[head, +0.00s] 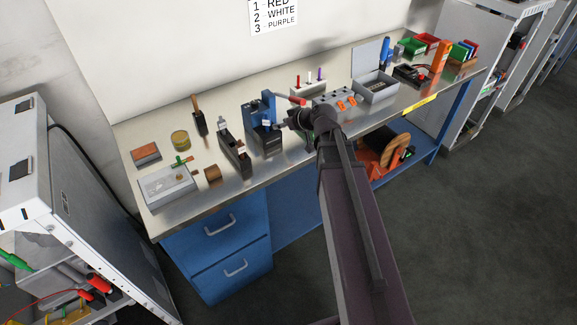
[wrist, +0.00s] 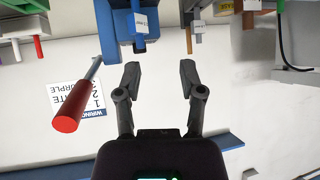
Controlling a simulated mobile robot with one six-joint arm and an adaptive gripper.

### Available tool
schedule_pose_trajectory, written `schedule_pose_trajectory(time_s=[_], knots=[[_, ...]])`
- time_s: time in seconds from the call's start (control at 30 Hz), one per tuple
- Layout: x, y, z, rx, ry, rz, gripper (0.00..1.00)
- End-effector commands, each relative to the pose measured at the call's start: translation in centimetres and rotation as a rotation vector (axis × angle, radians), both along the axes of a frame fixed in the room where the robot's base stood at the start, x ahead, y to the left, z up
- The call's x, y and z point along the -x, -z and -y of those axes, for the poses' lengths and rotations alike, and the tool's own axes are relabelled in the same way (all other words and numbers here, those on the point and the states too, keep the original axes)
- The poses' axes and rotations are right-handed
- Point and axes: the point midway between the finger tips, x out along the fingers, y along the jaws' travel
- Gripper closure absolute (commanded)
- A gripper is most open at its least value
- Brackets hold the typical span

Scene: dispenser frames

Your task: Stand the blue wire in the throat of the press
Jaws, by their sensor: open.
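The blue press (head: 262,128) stands on the bench, with its red-handled lever (head: 292,99) reaching right. In the wrist view the press (wrist: 113,25) is at the top, seen upside down, and the red lever grip (wrist: 68,112) hangs at left. I cannot identify the blue wire for sure, and the throat is not clear. My gripper (wrist: 159,68) is open, with nothing seen between its fingers. In the head view my gripper (head: 292,119) is just right of the press.
A rack of red, white and purple pegs (head: 309,82) stands behind. A dark tool (head: 234,156) and grey box (head: 168,188) stand left. The bench's front edge is close.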

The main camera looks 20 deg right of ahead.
Motion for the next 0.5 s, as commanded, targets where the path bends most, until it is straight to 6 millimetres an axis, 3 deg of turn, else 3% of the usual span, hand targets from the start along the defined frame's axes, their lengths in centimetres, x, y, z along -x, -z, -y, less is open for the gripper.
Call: schedule_pose_trajectory(time_s=[0.23,0.5], knots=[[6.2,4.2,-3.5,0.047,0.020,-0.355,0.49],[14.0,7.4,-4.1,0.196,0.234,-0.754,0.49]])
